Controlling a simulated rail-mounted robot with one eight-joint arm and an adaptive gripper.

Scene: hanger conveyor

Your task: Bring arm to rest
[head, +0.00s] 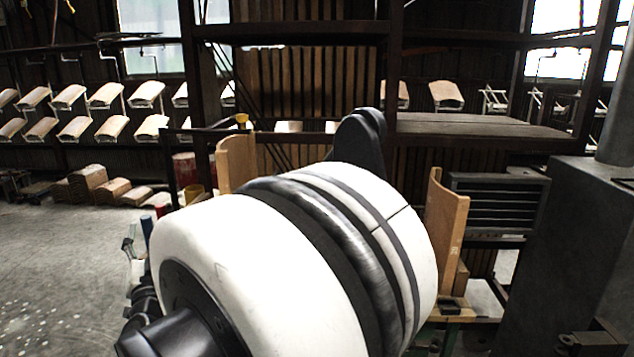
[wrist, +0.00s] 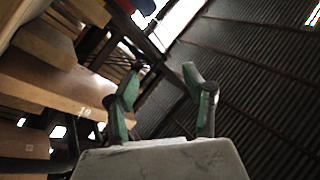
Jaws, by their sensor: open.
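My gripper (wrist: 165,85) is in the wrist view, its two green and dark fingers spread apart with nothing between them. Wooden parts stand to its left in that view, and it looks up towards the dark ribbed roof. In the head view my own white and black arm links fill the middle and hide much of what is behind them. A small part at the left edge of my arm there may belong to the gripper, but I cannot tell its state from that view.
Curved wooden pieces (head: 68,97) hang in two rows on the conveyor at the back left. A curved wooden board (head: 447,225) stands right of my arm, another (head: 236,163) behind it. A dark metal cabinet (head: 560,240) is at right. The floor (head: 60,270) at left is mostly clear.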

